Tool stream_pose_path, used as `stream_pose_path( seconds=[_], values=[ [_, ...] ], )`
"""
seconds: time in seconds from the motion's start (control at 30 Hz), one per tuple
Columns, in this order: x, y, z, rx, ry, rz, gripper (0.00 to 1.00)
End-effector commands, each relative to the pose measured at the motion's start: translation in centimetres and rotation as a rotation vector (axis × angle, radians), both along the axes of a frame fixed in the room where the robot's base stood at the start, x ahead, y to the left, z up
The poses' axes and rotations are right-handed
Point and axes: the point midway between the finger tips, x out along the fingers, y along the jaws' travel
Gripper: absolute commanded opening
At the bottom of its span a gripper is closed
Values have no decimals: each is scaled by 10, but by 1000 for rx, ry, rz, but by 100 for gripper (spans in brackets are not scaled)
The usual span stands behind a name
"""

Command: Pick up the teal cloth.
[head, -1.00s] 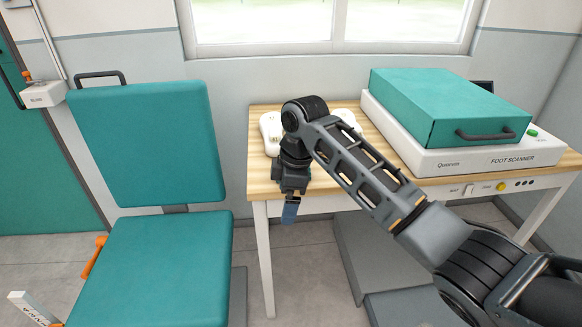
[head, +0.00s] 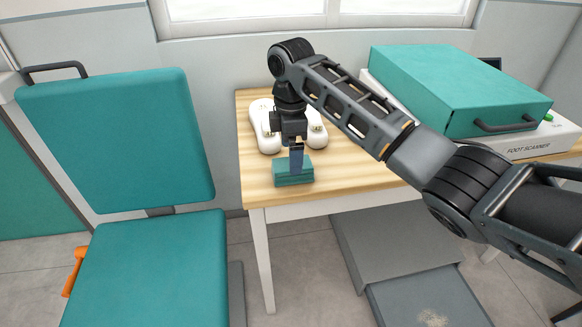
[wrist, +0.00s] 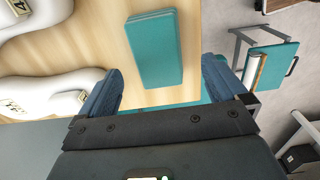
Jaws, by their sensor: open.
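The teal cloth (head: 281,175) is a folded, block-like pad lying on the wooden table near its front left edge. In the wrist view, the cloth (wrist: 154,48) lies flat ahead of and between the finger lines, with clear wood around most of it. My gripper (head: 296,168) points down at the cloth, with its blue fingers partly covering it in the head view. In the wrist view, my gripper (wrist: 162,72) is open with its fingers wide apart and nothing held. Whether the fingertips touch the cloth cannot be told.
White foot-shaped pieces (head: 262,125) stand behind the cloth; one (wrist: 70,90) lies close to a finger. A teal box sits on the foot scanner (head: 540,138) at right. A teal chair (head: 150,270) stands left of the table (head: 258,190). Another teal strip (wrist: 185,104) shows near the gripper base.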

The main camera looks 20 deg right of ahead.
Motion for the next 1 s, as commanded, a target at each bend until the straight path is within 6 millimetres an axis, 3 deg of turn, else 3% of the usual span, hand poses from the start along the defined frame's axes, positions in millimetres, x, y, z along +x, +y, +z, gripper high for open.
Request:
stream_pose_path(
  seconds=[0.4,0.7,1.0],
  values=[
    [0,-6,-50,-1,1,1,99],
    [0,-6,-54,0,-2,1,98],
    [0,-6,-54,0,-2,1,69]
  ],
)
